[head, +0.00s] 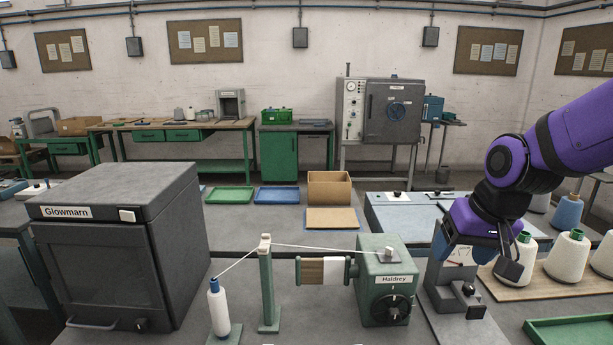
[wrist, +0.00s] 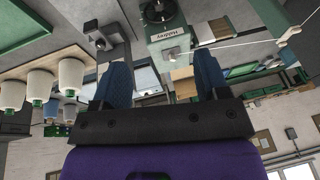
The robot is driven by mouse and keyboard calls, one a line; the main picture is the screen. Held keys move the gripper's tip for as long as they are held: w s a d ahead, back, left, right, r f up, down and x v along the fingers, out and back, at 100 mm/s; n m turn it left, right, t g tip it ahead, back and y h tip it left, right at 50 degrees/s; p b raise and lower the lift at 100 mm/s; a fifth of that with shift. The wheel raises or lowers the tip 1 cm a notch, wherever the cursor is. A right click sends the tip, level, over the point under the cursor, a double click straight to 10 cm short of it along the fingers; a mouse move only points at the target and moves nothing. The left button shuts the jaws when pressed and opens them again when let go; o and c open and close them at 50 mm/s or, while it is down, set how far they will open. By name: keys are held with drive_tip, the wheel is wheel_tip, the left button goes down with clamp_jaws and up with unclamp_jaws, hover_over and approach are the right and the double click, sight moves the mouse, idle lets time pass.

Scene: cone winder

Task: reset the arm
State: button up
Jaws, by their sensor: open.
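My gripper (head: 480,228) hangs at the end of my purple arm on the right of the head view, above or in front of a grey gauge stand (head: 452,275). In the wrist view my gripper (wrist: 163,78) shows two blue fingers standing wide apart with nothing held between them. The Haldrey winder (head: 385,288), a green box with a dark dial, stands left of my gripper. It carries a brown and white spool (head: 323,271). The wrist view looks upside down and shows the winder (wrist: 165,35) at the top.
White yarn cones (head: 567,256) stand on a board at the right. A thread runs from a white cone (head: 219,308) over a green post (head: 267,285) to the winder. The dark Glowmarn cabinet (head: 115,245) fills the left. A green tray (head: 570,330) lies front right.

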drive_tip(key=s+d+r+t, duration=0.1)
drive_tip(key=s+d+r, duration=0.1)
drive_tip(key=s+r, duration=0.3)
drive_tip(key=s+d+r+h, duration=0.1)
drive_tip(key=s+d+r, duration=0.1)
drive_tip(key=s+r, duration=0.3)
drive_tip(key=s, duration=0.4)
drive_tip(key=shift+s+t+h, duration=0.2)
drive_tip(key=shift+t+h, duration=0.1)
drive_tip(key=shift+t, duration=0.1)
drive_tip(key=shift+d, duration=0.1)
